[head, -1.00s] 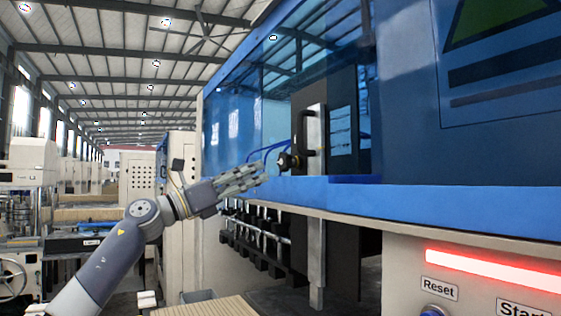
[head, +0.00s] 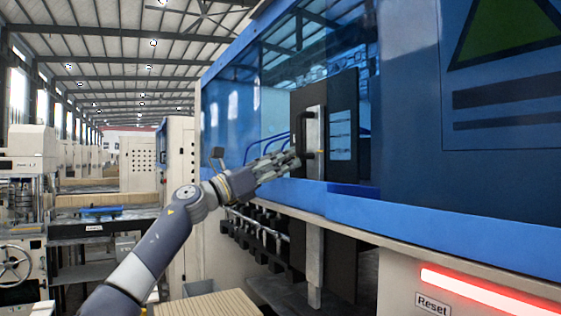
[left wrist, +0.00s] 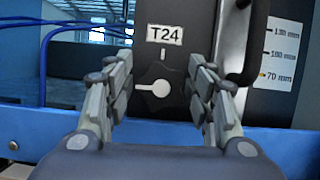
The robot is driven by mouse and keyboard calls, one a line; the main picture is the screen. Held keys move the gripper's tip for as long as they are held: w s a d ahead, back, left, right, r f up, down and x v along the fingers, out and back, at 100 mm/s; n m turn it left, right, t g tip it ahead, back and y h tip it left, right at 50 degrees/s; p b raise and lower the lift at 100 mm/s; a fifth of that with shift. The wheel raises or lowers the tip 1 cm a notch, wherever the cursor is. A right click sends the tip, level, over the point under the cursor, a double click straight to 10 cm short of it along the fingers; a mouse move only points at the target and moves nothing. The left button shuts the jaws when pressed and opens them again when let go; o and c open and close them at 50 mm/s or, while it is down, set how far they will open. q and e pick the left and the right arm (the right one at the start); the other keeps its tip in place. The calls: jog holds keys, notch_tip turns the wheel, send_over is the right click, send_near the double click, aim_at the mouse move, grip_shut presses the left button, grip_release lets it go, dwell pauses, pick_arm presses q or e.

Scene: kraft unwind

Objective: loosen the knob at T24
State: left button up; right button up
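The T24 label (left wrist: 165,34) is on a dark panel in the left wrist view. Below it is a dark lobed knob (left wrist: 158,98) with a white pointer mark pointing left; a short white tick stands above the knob. My left gripper (left wrist: 161,76) is open, with one finger on each side of the knob. Gaps show between the fingers and the knob, so I see no contact. In the head view my left gripper (head: 294,161) is at the dark panel (head: 343,125) and hides the knob. My right gripper is in neither view.
A black handle (left wrist: 243,45) stands right of the knob, close to the right finger, beside a millimetre scale (left wrist: 280,52). Blue cables (left wrist: 62,30) run at the left. A blue machine ledge (head: 350,205) lies below the gripper.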

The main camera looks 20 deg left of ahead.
pick_arm(q)
jog(key=c, duration=0.6)
jog(key=shift+o, duration=0.2)
jog(key=shift+n+t+y, duration=0.4)
jog(key=shift+n+y, duration=0.1)
jog(key=shift+n, duration=0.5)
jog(key=o, duration=1)
jog(key=shift+o, duration=0.2)
jog(key=v, duration=1.2)
